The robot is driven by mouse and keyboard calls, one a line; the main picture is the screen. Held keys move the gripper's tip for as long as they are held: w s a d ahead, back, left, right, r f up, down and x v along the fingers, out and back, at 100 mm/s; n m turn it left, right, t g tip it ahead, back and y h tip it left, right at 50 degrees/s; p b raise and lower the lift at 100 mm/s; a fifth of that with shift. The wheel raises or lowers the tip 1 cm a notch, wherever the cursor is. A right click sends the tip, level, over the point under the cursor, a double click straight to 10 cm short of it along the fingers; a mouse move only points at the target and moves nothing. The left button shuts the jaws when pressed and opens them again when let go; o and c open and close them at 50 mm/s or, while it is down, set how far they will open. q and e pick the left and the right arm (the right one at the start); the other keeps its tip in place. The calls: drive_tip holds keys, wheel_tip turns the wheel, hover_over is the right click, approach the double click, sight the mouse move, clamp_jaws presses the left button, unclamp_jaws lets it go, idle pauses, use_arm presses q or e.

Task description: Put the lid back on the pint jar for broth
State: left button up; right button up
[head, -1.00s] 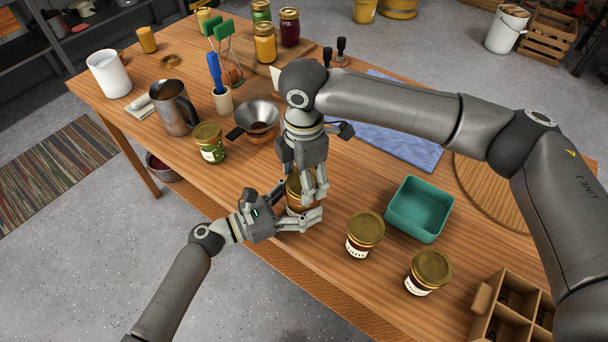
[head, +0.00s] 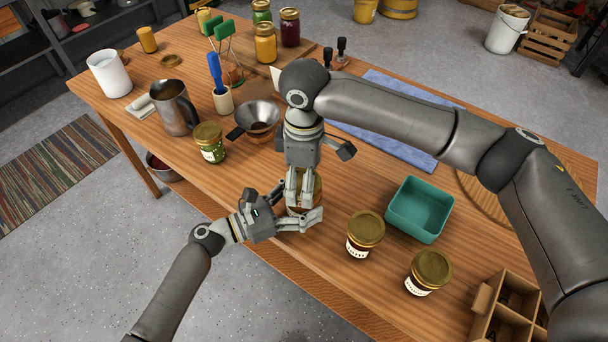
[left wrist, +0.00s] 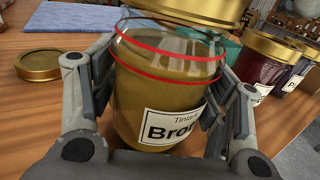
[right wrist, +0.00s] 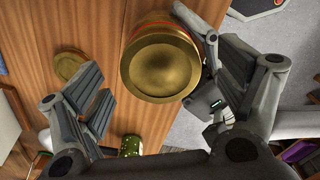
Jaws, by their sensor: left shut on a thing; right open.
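The broth jar (left wrist: 160,95), glass with brownish contents, a "Broth" label and red rings near its neck, stands upright between the fingers of my left gripper (head: 300,212), which is shut on it. A gold lid (left wrist: 190,8) is at the jar's top in the left wrist view; whether it is fully seated I cannot tell. From above, this lid (right wrist: 165,66) lies between and beyond the spread fingers of my open right gripper (right wrist: 165,85). In the head view my right gripper (head: 300,195) hides most of the jar. Another gold lid (left wrist: 38,64) lies flat on the table.
Two gold-lidded jars (head: 365,232) (head: 428,270) stand to the right, near a teal bin (head: 420,208) and a divided box (head: 505,312). A green jar (head: 209,142), funnel (head: 258,115) and metal pitcher (head: 174,108) stand left. The table's front edge is close.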

wheel_tip(320, 180, up, 12)
idle(0.6)
use_arm(q)
drive_tip(key=o, duration=2.1)
drive_tip(key=shift+c, duration=0.2)
drive_tip(key=shift+a, duration=0.1)
drive_tip(key=v, duration=1.1)
drive_tip(key=shift+s+a, duration=0.25)
drive_tip(key=shift+a, duration=0.1)
